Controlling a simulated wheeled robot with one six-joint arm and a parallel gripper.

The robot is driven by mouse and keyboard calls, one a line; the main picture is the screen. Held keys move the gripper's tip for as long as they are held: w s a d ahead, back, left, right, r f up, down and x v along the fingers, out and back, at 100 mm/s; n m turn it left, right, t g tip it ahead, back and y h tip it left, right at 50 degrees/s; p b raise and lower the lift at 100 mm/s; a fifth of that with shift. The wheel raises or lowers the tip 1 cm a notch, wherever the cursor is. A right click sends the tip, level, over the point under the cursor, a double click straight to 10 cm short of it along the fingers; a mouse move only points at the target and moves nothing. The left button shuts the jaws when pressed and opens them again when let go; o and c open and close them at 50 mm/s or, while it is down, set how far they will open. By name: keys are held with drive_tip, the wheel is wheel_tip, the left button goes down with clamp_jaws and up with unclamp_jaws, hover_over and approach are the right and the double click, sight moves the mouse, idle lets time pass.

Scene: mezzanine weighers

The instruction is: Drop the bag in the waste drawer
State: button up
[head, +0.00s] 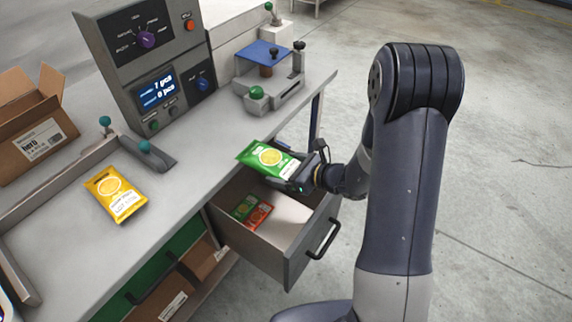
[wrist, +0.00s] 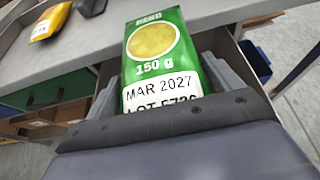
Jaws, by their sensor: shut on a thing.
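A green bag (head: 268,158) with a yellow round print is held in my gripper (head: 300,183), which is shut on it. In the wrist view the green bag (wrist: 158,62) shows "150 g", "MAR 2027" and a lot line partly hidden by the gripper. The bag is above the open drawer (head: 262,254) under the bench, near the bench's front edge. Inside the drawer lie a green bag (head: 245,207) and a red-orange bag (head: 259,215). A yellow bag (head: 116,193) lies on the bench at left; it also shows in the wrist view (wrist: 51,21).
The bench (head: 75,268) carries a control panel with a display (head: 158,91), a small weighing fixture with a blue plate (head: 263,53), and an open cardboard box (head: 32,130). A green drawer (head: 165,262) and cardboard boxes sit below. The floor at right is clear.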

drive_tip(key=shift+f, duration=0.75)
drive_tip(key=o, duration=0.9)
drive_tip(key=b+v, duration=0.1)
drive_tip(key=v, duration=0.9)
drive_tip(key=shift+s+d+r, duration=0.15)
drive_tip(key=shift+s+d, duration=0.1)
drive_tip(key=shift+s, duration=0.05)
drive_tip(key=shift+a, duration=0.1)
